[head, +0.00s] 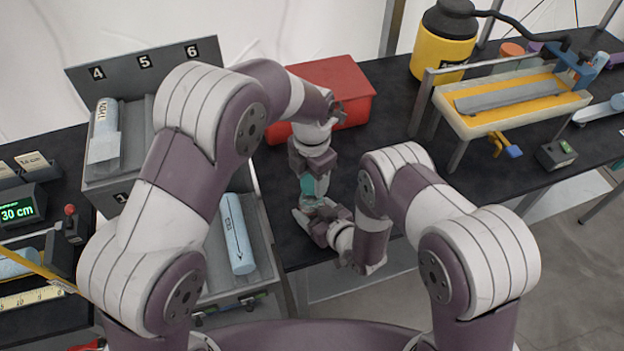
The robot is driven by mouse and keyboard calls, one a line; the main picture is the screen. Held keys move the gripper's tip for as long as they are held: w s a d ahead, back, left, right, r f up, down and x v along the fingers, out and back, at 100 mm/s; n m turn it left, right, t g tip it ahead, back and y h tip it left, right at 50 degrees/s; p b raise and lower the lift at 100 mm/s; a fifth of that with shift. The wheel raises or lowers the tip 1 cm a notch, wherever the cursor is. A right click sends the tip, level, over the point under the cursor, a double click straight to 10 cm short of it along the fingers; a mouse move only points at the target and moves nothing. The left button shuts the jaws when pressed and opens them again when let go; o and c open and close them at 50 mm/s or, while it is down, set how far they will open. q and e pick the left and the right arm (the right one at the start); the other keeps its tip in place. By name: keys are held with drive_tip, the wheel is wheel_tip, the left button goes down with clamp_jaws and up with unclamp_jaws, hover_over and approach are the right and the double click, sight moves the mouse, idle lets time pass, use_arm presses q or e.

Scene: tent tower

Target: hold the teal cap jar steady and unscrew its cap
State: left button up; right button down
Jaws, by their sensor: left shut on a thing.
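The teal cap jar (308,186) stands near the front edge of the black table, mostly hidden by my grippers. Only small teal patches of it show, so I cannot tell cap from body clearly. My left gripper (314,184) points down from above and is shut on the top part of the jar. My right gripper (312,212) reaches in low from the right, with its fingers at the lower part of the jar. Whether its fingers press on the jar is hidden.
A red box (345,92) stands just behind the jar. A grey case with numbered compartments (150,62) holding pale blue cylinders (236,232) is at left. A yellow container (440,42) and a yellow-topped bench fixture (520,100) stand at right. Some black table between is bare.

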use_arm(q)
wheel_tip(320, 180, up, 3)
drive_tip(key=shift+f, duration=0.15)
use_arm(e)
drive_tip(key=shift+c, duration=0.5)
unclamp_jaws()
